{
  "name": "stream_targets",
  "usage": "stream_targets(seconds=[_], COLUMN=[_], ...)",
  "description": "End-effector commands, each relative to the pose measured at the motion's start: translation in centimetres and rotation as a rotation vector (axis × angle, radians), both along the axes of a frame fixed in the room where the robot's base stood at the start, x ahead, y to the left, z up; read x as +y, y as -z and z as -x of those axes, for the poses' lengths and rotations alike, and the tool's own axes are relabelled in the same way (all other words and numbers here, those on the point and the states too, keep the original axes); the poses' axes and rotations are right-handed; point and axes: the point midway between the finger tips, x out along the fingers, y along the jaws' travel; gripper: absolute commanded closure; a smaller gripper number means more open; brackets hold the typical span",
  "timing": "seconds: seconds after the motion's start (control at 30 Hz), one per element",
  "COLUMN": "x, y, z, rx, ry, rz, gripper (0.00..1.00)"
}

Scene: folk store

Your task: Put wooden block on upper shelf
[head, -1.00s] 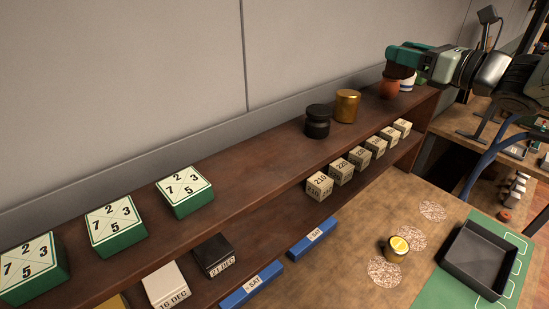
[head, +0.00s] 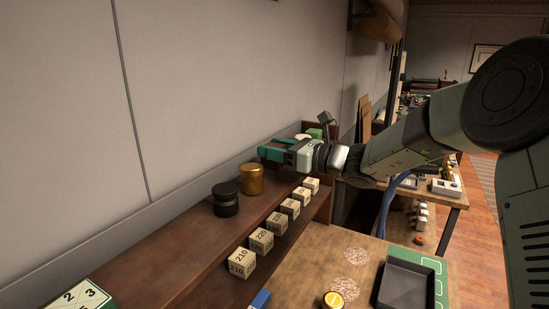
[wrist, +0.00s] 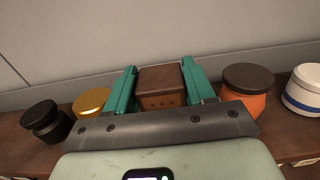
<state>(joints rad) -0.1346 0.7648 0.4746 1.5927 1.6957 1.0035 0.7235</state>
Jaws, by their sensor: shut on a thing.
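A brown wooden block (wrist: 163,92) sits between the green fingers of my gripper (wrist: 158,84) in the wrist view, and the gripper is shut on it. In the head view my gripper (head: 272,150) is over the upper shelf (head: 178,250), just right of a gold jar (head: 252,179). The block is mostly hidden there by the fingers. In the wrist view the block is between the gold jar (wrist: 91,100) and an orange jar with a brown lid (wrist: 250,90). I cannot tell whether the block touches the shelf.
A black jar (head: 226,199) stands left of the gold jar. A white jar with a blue stripe (wrist: 303,92) stands right of the orange one. A row of numbered cubes (head: 262,240) sits below. A grey wall (head: 215,80) backs the shelf. A black tray (head: 406,284) lies lower right.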

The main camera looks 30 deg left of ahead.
Motion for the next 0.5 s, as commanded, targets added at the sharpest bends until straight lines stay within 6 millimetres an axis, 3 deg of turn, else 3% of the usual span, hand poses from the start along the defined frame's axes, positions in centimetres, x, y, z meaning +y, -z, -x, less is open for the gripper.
stream_targets(seconds=[0.13,0.47,0.5], x=[0.0,0.0,0.0], y=[2.0,2.3,2.4], z=[0.0,0.0,0.0], rx=[0.002,0.000,0.001], ry=[-0.001,0.000,0.000], rz=[-0.002,-0.001,-0.001], gripper=[0.78,0.78,0.45])
